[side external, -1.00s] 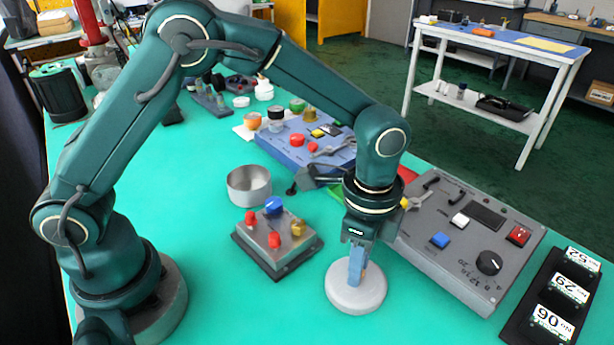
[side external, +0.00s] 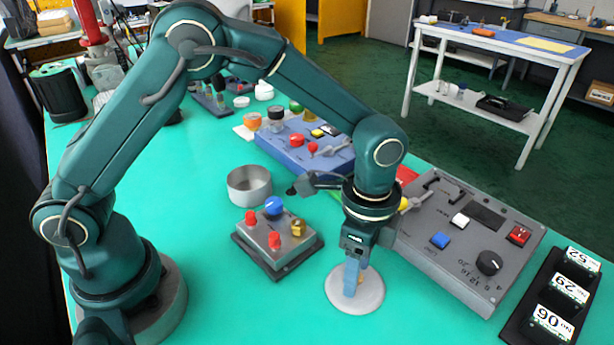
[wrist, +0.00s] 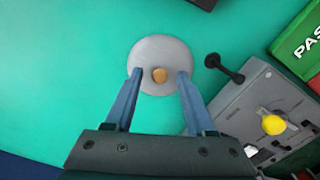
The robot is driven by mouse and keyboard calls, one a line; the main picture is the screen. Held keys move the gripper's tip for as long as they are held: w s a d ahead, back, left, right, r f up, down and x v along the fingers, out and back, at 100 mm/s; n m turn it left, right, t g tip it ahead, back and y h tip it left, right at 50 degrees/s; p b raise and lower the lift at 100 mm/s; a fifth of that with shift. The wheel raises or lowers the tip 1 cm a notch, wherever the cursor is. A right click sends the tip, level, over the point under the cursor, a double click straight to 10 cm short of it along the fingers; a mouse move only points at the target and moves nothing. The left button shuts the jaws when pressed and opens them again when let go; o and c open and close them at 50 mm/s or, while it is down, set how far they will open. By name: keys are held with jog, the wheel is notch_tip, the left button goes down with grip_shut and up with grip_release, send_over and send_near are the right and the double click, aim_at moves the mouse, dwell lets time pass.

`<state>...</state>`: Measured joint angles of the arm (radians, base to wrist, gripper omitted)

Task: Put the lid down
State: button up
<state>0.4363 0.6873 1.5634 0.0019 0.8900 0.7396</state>
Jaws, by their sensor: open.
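The lid (side external: 369,301) is a round, light grey disc lying flat on the green table, near the front right of the small metal box. In the wrist view the lid (wrist: 160,47) shows a small tan knob (wrist: 160,75) at its middle. My gripper (side external: 353,289) points down over the lid. In the wrist view my gripper (wrist: 160,73) is open, with one blue finger on each side of the knob and a gap to both.
An open metal pot (side external: 249,187) stands behind the small box (side external: 272,243) with red, blue and brass knobs. A grey control panel (side external: 455,265) lies close on the right, and a black rack of numbered blocks (side external: 545,318) beyond it.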

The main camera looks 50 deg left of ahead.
notch_tip(320, 180, up, 12)
jog(key=s+a+r+n+t, duration=0.3)
jog(key=s+a+r+n, duration=0.2)
jog(key=a+n, duration=0.25)
jog(key=s+a+f+n+t, duration=0.2)
jog(key=s+a+f+n, duration=0.1)
jog(key=s+a+n, duration=0.3)
jog(key=shift+s+t, duration=0.3)
jog(key=shift+s, duration=0.3)
